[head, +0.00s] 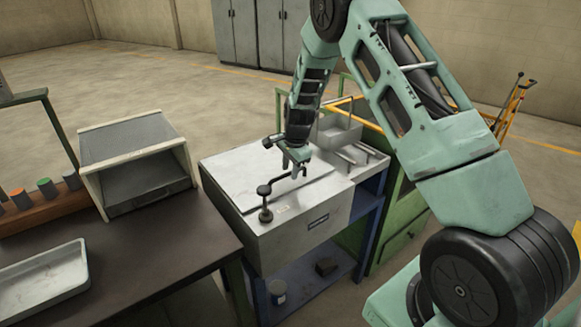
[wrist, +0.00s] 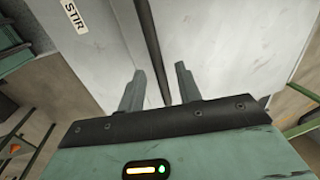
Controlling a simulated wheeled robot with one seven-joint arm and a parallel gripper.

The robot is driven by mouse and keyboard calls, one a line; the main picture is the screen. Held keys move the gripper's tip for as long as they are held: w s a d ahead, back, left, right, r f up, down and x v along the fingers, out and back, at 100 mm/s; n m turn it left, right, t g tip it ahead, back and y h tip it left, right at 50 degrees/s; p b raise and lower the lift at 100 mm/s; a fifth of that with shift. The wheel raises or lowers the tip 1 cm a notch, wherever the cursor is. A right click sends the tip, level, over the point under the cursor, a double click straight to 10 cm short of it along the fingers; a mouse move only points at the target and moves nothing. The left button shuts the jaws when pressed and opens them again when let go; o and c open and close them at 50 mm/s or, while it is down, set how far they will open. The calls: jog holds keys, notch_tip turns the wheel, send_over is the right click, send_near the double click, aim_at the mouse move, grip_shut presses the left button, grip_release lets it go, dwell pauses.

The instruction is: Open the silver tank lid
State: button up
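The silver tank (head: 303,232) stands on a blue-framed stand, its flat grey lid (head: 232,172) lying level on top. A black post (head: 265,214) with a round knob stands at the tank's front edge, and a thin black bar (head: 284,180) runs from it toward my gripper (head: 296,168). My gripper is low over the lid. In the wrist view my gripper (wrist: 160,85) has its two fingers apart, with the dark bar (wrist: 151,45) running between them and a visible gap on either side. Whether a finger touches the bar cannot be told.
A dark table (head: 130,245) with a white tray (head: 42,282) and an open-fronted box (head: 140,160) stands to the left. A metal bin (head: 338,132) and rails sit behind the tank's right side. A green-framed unit (head: 400,225) stands close on the right. Open floor lies behind.

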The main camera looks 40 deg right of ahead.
grip_shut()
jog(key=shift+r, duration=0.1)
